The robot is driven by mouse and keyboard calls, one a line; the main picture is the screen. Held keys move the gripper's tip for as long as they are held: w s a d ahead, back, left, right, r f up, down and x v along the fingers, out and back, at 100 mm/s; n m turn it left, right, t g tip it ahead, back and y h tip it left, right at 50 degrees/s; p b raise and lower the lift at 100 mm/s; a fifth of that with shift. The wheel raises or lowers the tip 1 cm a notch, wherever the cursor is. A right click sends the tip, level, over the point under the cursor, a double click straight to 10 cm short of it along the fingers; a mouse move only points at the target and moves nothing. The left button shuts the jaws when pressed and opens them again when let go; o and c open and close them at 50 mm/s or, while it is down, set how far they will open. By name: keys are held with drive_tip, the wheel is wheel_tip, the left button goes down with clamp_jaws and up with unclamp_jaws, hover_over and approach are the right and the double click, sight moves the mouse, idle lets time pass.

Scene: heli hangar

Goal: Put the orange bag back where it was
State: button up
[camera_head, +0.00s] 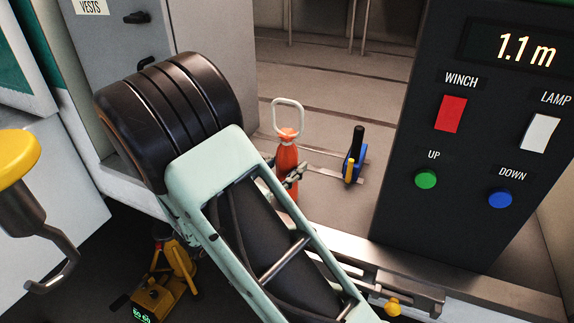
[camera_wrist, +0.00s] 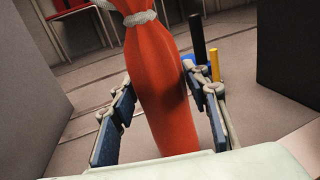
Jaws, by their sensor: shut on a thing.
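The orange bag (camera_head: 286,157) is slim and upright, with a pale loop handle (camera_head: 288,112) at its top. It stands out against the cabin floor past the sill in the head view. In the wrist view the orange bag (camera_wrist: 162,80) fills the middle, with a pale cord tied round its neck. My gripper (camera_head: 283,176) is shut on the bag, with one finger on each side. Its fingers also show in the wrist view (camera_wrist: 160,112). The bag's lower end is hidden by my arm, so I cannot tell whether it touches the floor.
A blue tool with a black handle and yellow part (camera_head: 355,157) stands just right of the bag. A dark control panel (camera_head: 470,130) reading 1.1 m rises at right. A grey cabinet (camera_head: 150,40) is at left. A yellow hook block (camera_head: 15,160) hangs at far left.

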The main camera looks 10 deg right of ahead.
drive_tip(key=o, duration=1.3)
drive_tip(key=shift+f, duration=0.1)
drive_tip(key=shift+s+a, duration=0.1)
drive_tip(key=shift+a, duration=0.05)
drive_tip(key=b+v, duration=0.1)
drive_tip(key=v, duration=1)
drive_tip(key=shift+s+a, duration=0.25)
drive_tip(key=shift+a, duration=0.05)
